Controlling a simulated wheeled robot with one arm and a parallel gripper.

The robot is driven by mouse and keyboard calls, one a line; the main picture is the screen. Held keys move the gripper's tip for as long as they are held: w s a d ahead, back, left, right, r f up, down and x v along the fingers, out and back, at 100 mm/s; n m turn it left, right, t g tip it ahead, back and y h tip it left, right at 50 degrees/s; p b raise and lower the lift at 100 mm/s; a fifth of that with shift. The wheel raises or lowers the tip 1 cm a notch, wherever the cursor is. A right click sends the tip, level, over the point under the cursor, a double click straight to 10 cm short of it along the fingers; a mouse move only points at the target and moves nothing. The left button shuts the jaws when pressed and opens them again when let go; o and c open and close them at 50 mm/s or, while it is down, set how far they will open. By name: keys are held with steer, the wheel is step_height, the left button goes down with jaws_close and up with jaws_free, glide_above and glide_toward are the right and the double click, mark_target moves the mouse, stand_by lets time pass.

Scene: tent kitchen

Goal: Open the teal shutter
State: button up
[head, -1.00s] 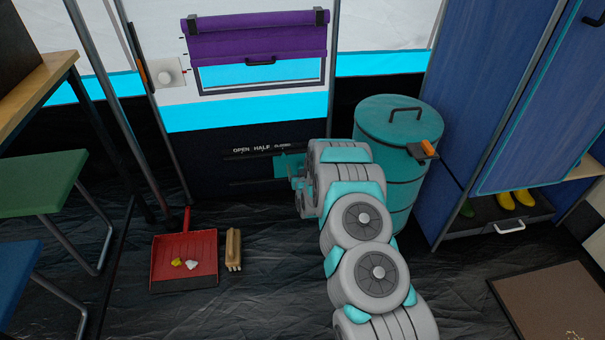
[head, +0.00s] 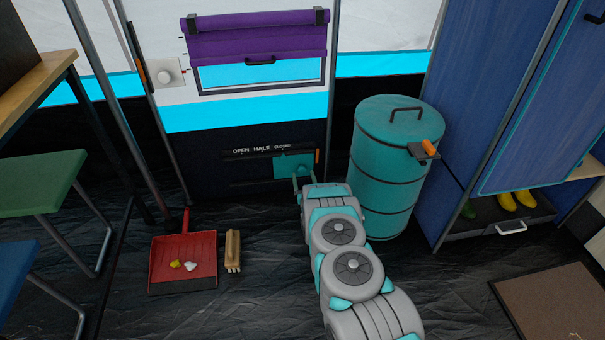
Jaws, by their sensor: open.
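The teal shutter (head: 288,167) is a small flat panel low on the dark lower part of the door. It sits below the white lettering "OPEN HALF CLOSED", at the right, CLOSED end of its dark rails. My gripper (head: 302,174) is open at the panel's lower right part, its thin teal fingers pointing up at it. I cannot tell whether the fingers touch the panel. A small orange piece (head: 317,156) shows at the panel's right edge.
A teal drum (head: 385,180) with a lid stands close right of my arm. A red dustpan (head: 184,262) and a brush (head: 233,250) lie on the floor to the left. A purple roller blind (head: 257,38) hangs above. Stools stand at far left.

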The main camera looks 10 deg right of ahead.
mark_target(302, 171)
steer(key=shift+w, duration=1.5)
jaws_close()
stand_by(0.4)
